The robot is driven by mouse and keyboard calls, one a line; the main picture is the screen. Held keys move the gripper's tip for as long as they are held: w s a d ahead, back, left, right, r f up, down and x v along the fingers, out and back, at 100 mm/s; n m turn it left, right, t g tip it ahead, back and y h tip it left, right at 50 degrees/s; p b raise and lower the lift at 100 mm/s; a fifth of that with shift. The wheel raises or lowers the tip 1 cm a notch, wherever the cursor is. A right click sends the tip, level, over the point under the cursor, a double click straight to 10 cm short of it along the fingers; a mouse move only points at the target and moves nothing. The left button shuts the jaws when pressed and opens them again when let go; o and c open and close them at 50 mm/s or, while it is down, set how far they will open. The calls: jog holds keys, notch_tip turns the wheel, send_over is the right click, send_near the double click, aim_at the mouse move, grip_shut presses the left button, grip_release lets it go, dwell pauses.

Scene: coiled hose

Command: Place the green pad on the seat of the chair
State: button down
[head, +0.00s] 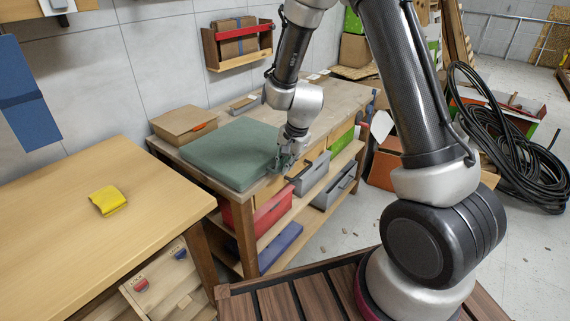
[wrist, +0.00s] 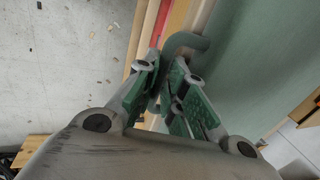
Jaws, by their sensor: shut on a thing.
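The green pad (head: 225,152) is a thick, flat square lying on the workbench (head: 345,97) in the head view. It fills much of the right side of the wrist view (wrist: 255,50). My gripper (head: 284,163) is at the pad's near right edge, pointing down. In the wrist view my gripper (wrist: 172,88) has its fingers close together, shut on the pad's edge, where a curled green piece (wrist: 188,42) shows beside the fingertips. The exact contact is partly hidden by the fingers. No chair is in view.
A wooden table (head: 60,220) with a yellow cloth (head: 108,200) stands at left. A cardboard box (head: 183,124) sits behind the pad. Red (head: 270,212) and grey bins fill the bench shelves. A coiled black hose (head: 510,150) is at right. Some floor beside the bench is open.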

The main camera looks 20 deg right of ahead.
jog(key=c, duration=1.5)
grip_release()
jog(key=v, duration=1.2)
jog(key=s+d+r+n, duration=0.3)
jog(key=s+d+r, duration=0.2)
jog(key=s+r, duration=0.2)
jog(key=s+d+r+n+t+h, duration=0.1)
jog(key=s+d+r+n, duration=0.3)
jog(key=s+r, duration=0.4)
jog(key=shift+s+d+n, duration=0.3)
jog(key=shift+s+d, duration=0.2)
jog(key=shift+s, duration=0.55)
jog(key=s+d+n, duration=0.1)
jog(key=s, duration=0.1)
jog(key=s+d+r+n, duration=0.1)
jog(key=s, duration=0.2)
jog(key=s+d+n+h, duration=0.1)
jog(key=s, duration=0.2)
jog(key=shift+s+r+t, duration=0.1)
jog(key=shift+r+t, duration=0.2)
jog(key=shift+r, duration=0.05)
jog(key=shift+c, duration=1)
